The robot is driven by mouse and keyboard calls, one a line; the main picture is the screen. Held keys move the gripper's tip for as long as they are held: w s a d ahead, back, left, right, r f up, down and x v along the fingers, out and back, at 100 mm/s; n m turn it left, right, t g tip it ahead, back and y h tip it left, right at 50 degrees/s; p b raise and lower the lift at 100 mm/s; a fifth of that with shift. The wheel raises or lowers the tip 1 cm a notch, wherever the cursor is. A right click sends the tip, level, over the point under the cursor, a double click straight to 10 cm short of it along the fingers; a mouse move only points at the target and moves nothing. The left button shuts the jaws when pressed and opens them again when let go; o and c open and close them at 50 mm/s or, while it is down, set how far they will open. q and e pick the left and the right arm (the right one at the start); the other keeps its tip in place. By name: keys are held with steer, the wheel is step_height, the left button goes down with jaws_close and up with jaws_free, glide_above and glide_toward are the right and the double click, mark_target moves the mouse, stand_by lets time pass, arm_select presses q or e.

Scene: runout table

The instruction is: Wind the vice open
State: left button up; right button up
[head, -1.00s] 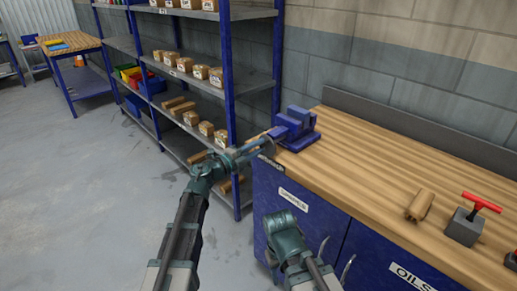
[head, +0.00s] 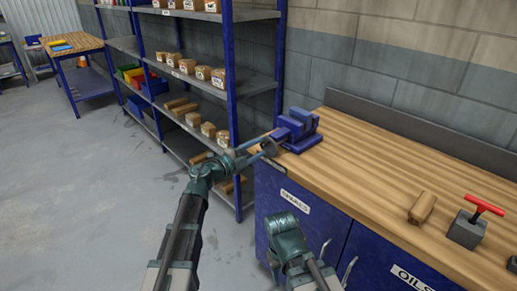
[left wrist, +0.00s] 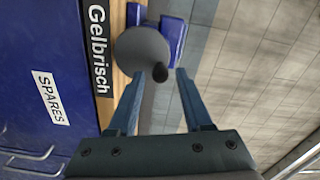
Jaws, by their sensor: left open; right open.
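The blue vice (head: 298,128) is fixed on the near left corner of the wooden bench. In the left wrist view its grey round wheel (left wrist: 142,52) faces me, with a black knob (left wrist: 160,73) on its rim. My left gripper (head: 268,144) is at the wheel side of the vice. In the left wrist view its open fingers (left wrist: 161,74) point at the wheel, and the knob appears between the fingertips. I cannot tell whether they touch it. My right gripper (head: 286,232) is low in front of the bench cabinet, empty; its fingers are hardly visible.
The workbench (head: 375,160) holds a wooden block (head: 422,207) and a grey block with a red T-handle (head: 468,228) to the right. Blue cabinet doors (head: 300,220) are below. A shelf rack (head: 232,100) stands behind my left arm. The floor at left is clear.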

arm_select(q)
steer(key=v, duration=0.6)
steer(key=shift+s, duration=0.2)
steer(key=shift+a, duration=0.15)
steer(key=w+a+r+n+t+y, duration=0.1)
steer(key=w+a+n+t+y, duration=0.35)
steer(key=n+y, duration=0.7)
steer(key=s+a+f+n+g+y, duration=0.3)
steer(key=s+f+n+g+y, duration=0.15)
steer(key=f+n, duration=0.3)
steer(key=s+d+f+n+g, duration=0.25)
steer(key=s+f+g, duration=0.35)
steer(key=s+f, duration=0.5)
steer(key=s+d+f+m+g+h, duration=0.1)
steer(key=s+d+f+g, duration=0.2)
steer(key=s, duration=0.6)
steer(key=s+d+f+g+h, duration=0.1)
steer(key=s+d+g, duration=0.3)
steer(key=s, duration=0.4)
step_height(320, 180, up, 12)
steer(key=p, duration=1.2)
steer(key=shift+a+r+p, duration=0.2)
steer(key=shift+r+p, duration=0.05)
steer(key=shift+p, duration=0.1)
